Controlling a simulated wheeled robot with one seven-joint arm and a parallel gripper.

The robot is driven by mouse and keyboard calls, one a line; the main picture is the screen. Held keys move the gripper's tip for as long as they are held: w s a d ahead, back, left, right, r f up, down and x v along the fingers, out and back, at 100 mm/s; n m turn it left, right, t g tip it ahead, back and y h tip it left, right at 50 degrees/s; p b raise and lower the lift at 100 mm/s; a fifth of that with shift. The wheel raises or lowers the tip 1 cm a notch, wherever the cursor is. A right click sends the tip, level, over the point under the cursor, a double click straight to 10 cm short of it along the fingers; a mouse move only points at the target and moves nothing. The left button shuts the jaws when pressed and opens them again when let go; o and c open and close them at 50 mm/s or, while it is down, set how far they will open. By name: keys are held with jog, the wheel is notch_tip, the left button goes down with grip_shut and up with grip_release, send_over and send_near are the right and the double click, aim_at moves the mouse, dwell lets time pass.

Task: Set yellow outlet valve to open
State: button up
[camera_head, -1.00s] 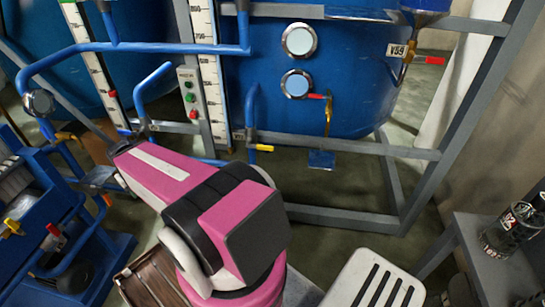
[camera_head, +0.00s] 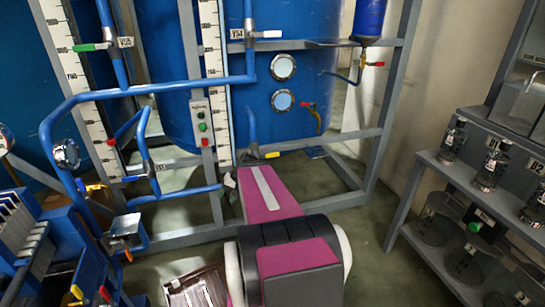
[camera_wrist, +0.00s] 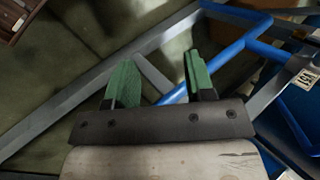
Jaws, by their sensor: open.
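A yellow valve handle (camera_head: 272,155) sticks out to the right from a blue pipe low in front of the blue tank. A second yellow handle (camera_head: 76,292) is on the blue unit at the lower left; I cannot tell from a label which is the outlet valve. My arm reaches toward the pipe, and its far end is beside and just below the first yellow handle. In the wrist view my gripper (camera_wrist: 160,82) has two green fingers spread apart with nothing between them. No yellow handle shows in the wrist view.
Blue pipes (camera_head: 150,92) and a grey frame (camera_head: 385,110) surround the tank (camera_head: 275,40). A switch box (camera_head: 201,122) and a red handle (camera_head: 318,113) are close by. A shelf with jars (camera_head: 440,165) stands at right. In the wrist view, a blue pipe (camera_wrist: 240,45) passes beyond the fingers.

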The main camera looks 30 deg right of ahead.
jog(key=w+d+r+m+t+y, duration=0.15)
jog(key=d+t, duration=0.25)
jog(key=d, duration=0.5)
jog(key=d+r+m+t+y, duration=0.2)
jog(key=d+m+t, duration=0.1)
jog(key=d, duration=0.5)
jog(key=m+t, duration=0.3)
jog(key=t, duration=0.4)
send_near(274, 155)
jog(key=shift+h, duration=0.45)
jog(key=x, duration=1)
jog(key=shift+w+a+r, duration=0.15)
jog(key=shift+w+a, duration=0.05)
jog(key=shift+a, duration=0.05)
grip_shut()
